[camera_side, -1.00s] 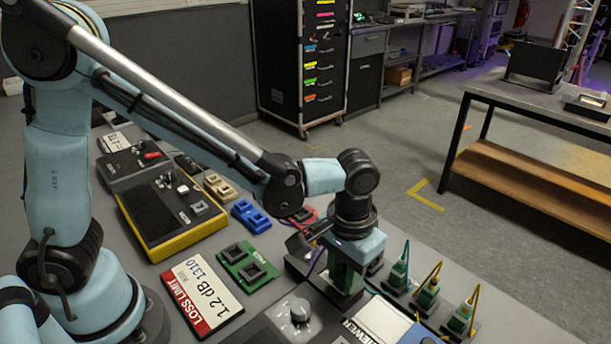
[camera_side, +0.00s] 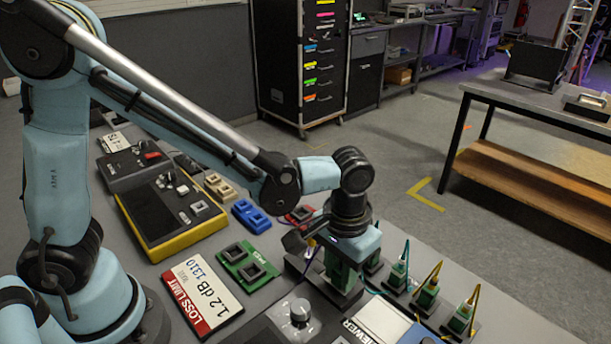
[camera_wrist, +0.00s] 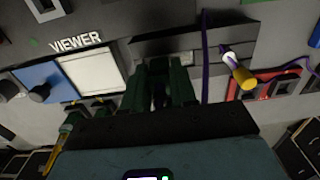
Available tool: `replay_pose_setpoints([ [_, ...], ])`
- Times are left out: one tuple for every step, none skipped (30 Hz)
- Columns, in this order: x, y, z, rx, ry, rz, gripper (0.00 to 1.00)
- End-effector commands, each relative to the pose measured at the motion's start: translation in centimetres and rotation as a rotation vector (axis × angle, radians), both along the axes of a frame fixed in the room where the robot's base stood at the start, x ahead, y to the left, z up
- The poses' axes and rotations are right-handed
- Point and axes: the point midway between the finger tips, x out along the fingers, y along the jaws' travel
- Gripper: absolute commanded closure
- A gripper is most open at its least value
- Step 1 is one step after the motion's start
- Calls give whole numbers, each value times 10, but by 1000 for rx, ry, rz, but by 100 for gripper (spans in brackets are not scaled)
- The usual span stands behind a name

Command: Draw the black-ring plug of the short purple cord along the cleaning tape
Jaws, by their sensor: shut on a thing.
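My gripper (camera_wrist: 160,92) points down with its two green fingers closed around a small dark piece, which looks like the black-ring plug (camera_wrist: 159,97); the fingers hide most of it. In the side view my gripper (camera_side: 342,272) is over the dark block at the table's front. A purple cord (camera_wrist: 205,50) runs down the wrist view beside the fingers and passes out of sight behind my gripper. A grey block with a narrow strip, apparently the cleaning tape (camera_wrist: 182,58), lies just beyond the fingertips. Contact with the strip cannot be told.
A yellow-and-white plug (camera_wrist: 239,72) stands close right of the fingers in the wrist view. A red adapter (camera_wrist: 275,84) with purple cord is beyond it. Several green plugs with cords, one here (camera_side: 428,292), stand to the right. The viewer (camera_wrist: 90,70) is on the left.

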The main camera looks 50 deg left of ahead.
Motion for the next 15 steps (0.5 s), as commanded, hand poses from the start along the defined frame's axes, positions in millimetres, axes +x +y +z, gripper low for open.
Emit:
replay_pose_setpoints([
  [0,2,0,1,0,1,100],
  [0,2,0,1,0,1,100],
  [0,3,0,1,0,1,100],
  [0,4,0,1,0,1,100],
  [0,4,0,1,0,0,100],
  [0,5,0,1,0,0,100],
  [0,5,0,1,0,0,100],
  [0,5,0,1,0,0,100],
  [0,5,0,1,0,0,100],
  [0,5,0,1,0,0,100],
  [0,5,0,1,0,0,100],
  [0,5,0,1,0,0,100],
  [0,5,0,1,0,0,100],
  [0,5,0,1,0,0,100],
  [0,5,0,1,0,0,100],
])
